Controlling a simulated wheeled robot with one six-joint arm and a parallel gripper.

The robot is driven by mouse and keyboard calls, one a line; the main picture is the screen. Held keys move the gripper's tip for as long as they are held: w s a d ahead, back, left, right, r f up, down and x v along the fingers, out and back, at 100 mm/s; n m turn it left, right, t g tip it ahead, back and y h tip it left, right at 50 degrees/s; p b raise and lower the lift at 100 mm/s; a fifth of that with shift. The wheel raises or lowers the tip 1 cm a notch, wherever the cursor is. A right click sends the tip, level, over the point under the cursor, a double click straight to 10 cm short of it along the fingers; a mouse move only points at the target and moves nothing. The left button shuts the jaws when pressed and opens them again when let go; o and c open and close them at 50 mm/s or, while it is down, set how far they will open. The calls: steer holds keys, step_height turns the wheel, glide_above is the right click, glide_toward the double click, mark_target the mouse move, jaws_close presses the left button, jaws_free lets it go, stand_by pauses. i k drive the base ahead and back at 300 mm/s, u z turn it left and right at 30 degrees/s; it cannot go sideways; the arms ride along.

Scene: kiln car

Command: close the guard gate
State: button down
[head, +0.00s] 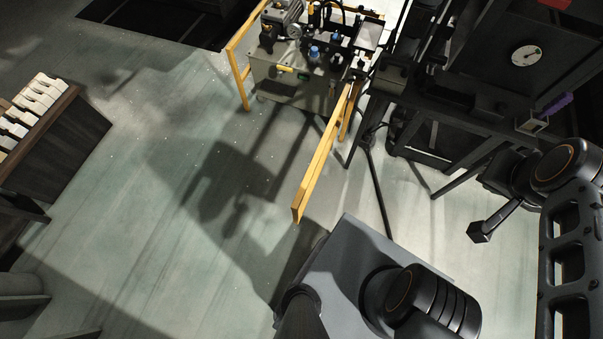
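The guard gate (325,158) is a yellow barred leaf in the head view. It stands swung out from the machine, its near end reaching toward my base. Its far end is by a yellow post at the machine's front right corner. A yellow side fence (239,65) stands at the machine's left, and the front between them is unblocked. My gripper (480,232) seems to be the dark end of my arm at the right, well apart from the gate. Its fingers cannot be made out clearly, and nothing shows held.
The grey machine (290,75) with motor and blue knobs stands behind the gate. A dark frame with a round gauge (524,55) stands at the right. A dark brown crate (60,135) with pale bars is at the left. The floor (170,190) between is clear.

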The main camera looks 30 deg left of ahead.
mark_target(299, 205)
steer(key=u, duration=0.05)
steer(key=k, duration=1)
steer(key=u, duration=1.35)
steer(key=i, duration=0.5)
